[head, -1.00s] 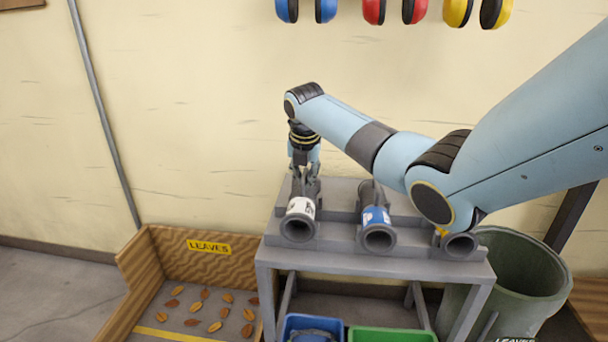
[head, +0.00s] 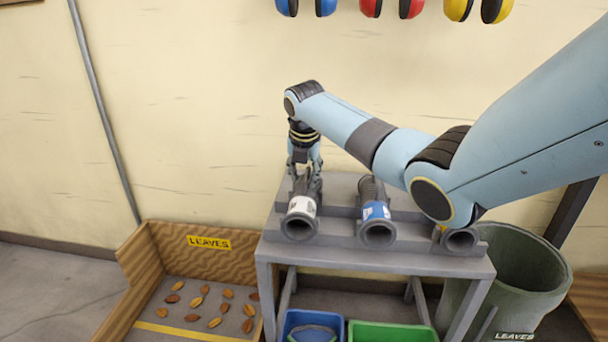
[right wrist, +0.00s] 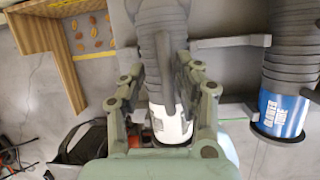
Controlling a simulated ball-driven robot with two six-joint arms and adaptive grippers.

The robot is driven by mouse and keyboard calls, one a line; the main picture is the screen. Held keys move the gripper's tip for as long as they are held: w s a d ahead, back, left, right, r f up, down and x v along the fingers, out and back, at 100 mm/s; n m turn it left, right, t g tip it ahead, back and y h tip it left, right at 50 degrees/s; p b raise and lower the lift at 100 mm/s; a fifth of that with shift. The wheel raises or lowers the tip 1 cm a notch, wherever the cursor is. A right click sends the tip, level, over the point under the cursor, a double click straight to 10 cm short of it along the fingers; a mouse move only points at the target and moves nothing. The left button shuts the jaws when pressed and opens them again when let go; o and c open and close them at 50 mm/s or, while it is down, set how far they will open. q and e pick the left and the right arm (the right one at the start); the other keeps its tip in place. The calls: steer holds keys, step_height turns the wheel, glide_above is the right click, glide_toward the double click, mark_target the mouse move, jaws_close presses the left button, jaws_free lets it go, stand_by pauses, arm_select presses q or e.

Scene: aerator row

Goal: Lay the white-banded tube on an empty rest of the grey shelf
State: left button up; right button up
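The white-banded tube (head: 301,206) lies on the left rest of the grey shelf (head: 350,262), its flared mouth facing the front. In the right wrist view the tube (right wrist: 170,128) runs between my fingers, with its upright grey fin in the middle. My right gripper (head: 304,166) is over the rear part of this tube. In the right wrist view its fingers (right wrist: 160,75) stand apart on either side of the fin, with gaps to it, so it looks open. My left gripper is out of view.
A blue-banded tube (head: 376,212) lies on the middle rest, also in the right wrist view (right wrist: 283,108). A third tube (head: 460,240) with a little yellow lies at the right, partly behind my arm. Blue (head: 296,320) and green (head: 390,334) bins stand below. A green barrel (head: 520,270) stands right.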

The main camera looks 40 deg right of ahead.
steer(key=v, duration=1.2)
